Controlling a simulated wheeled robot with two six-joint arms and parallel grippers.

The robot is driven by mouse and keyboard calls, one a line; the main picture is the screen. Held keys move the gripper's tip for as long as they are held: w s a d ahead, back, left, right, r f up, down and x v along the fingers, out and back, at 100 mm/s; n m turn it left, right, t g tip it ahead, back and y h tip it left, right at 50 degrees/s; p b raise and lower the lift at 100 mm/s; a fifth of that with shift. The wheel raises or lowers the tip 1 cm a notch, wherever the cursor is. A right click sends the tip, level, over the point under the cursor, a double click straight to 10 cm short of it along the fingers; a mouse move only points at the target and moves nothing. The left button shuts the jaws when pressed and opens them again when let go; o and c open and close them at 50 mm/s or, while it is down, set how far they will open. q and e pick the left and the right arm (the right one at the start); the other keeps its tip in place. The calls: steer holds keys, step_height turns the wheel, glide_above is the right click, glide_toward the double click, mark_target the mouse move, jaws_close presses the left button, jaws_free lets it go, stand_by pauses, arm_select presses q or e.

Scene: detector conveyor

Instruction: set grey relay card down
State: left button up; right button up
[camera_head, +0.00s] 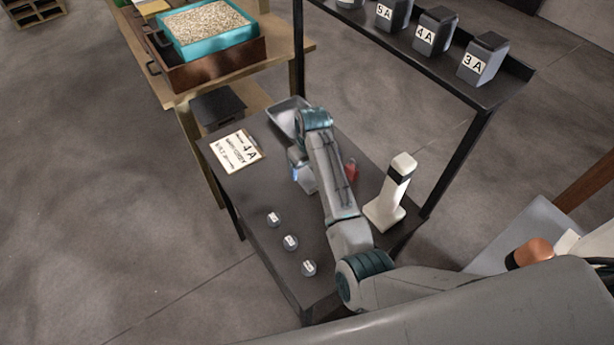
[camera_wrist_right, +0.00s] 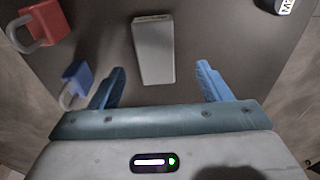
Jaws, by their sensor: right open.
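The grey relay card (camera_wrist_right: 153,45) appears in the right wrist view as a pale, flat oblong on the dark tabletop (camera_head: 225,195). It lies ahead of my right gripper (camera_wrist_right: 158,85), roughly in line with the gap between its two blue fingers. My left gripper is out of view.
A red padlock (camera_wrist_right: 40,22) and a blue padlock (camera_wrist_right: 75,80) lie near the gripper. A white stand (camera_head: 392,192), a grey tray (camera_head: 284,117), a 4A sign (camera_head: 237,150) and three small labelled discs (camera_head: 290,242) are on the table. A shelf (camera_head: 440,62) holds numbered bins.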

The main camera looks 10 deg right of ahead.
mark_target(307, 176)
steer(key=shift+w+f, duration=0.15)
steer(key=shift+f, duration=0.15)
steer(key=f, duration=0.1)
steer(key=f+p, duration=0.2)
steer(key=f, duration=0.1)
steer(key=shift+w+d, duration=0.15)
steer(key=shift+w, duration=0.1)
steer(key=shift+w+f, duration=0.1)
steer(key=shift+f, duration=0.4)
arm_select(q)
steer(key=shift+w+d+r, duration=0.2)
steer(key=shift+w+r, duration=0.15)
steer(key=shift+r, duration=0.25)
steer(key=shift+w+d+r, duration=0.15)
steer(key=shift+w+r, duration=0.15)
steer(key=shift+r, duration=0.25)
arm_select(e)
steer(key=c, duration=1.2)
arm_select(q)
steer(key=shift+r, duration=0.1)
arm_select(e)
steer(key=shift+r, duration=0.15)
